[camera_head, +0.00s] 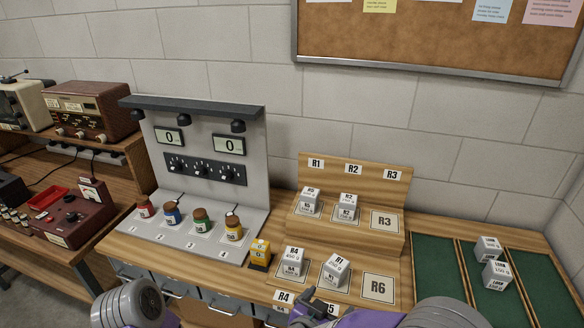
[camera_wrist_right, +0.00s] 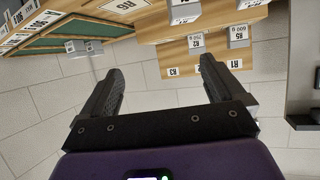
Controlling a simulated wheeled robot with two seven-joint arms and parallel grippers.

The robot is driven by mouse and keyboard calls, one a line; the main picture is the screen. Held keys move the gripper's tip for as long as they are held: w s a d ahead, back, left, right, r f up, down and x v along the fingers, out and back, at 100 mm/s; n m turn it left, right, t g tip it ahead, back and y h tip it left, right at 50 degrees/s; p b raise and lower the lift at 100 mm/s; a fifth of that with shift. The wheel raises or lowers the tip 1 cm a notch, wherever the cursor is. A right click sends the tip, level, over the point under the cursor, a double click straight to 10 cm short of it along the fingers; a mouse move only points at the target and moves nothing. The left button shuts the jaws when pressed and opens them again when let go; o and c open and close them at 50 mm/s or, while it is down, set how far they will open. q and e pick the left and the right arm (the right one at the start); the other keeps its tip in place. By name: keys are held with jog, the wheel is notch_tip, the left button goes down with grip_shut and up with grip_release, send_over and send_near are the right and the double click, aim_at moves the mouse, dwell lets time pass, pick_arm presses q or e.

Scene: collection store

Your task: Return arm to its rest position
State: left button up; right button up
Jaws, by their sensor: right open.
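My right gripper (camera_head: 314,302) shows at the bottom centre in the head view, just in front of the lower step of the wooden rack (camera_head: 300,160). In the right wrist view my right gripper (camera_wrist_right: 160,72) has its two dark fingers wide apart, with nothing between them. The rack appears upside down beyond the fingers. My left arm (camera_head: 130,305) shows only as a rounded grey and purple link at the bottom left; its gripper is out of view.
White weight cubes stand on the rack, one (camera_head: 336,269) close beyond my right gripper. Spots R3 (camera_head: 384,221) and R6 (camera_head: 378,288) are bare. Left are coloured jars (camera_head: 202,221) and a yellow block (camera_head: 260,252).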

notch_tip(320, 180, down, 20)
jog(key=d+n+g+y, duration=0.2)
jog(key=n+g+y, duration=0.15)
jog(key=y, duration=0.25)
jog(key=s+f+g+y, duration=0.5)
jog(key=s+f+g, duration=0.2)
jog(key=s+f, duration=0.7)
pick_arm(q)
notch_tip(320, 180, down, 9)
jog(key=b, duration=0.8)
jog(key=shift+w+r+b, duration=0.15)
jog(key=shift+b, duration=0.15)
pick_arm(e)
jog(key=shift+n, duration=0.25)
jog(key=f, duration=0.1)
jog(key=s+f, duration=0.1)
jog(key=f, duration=0.3)
jog(key=shift+s+a+f, duration=0.25)
jog(key=shift+s+a, duration=0.05)
jog(key=shift+s, duration=0.05)
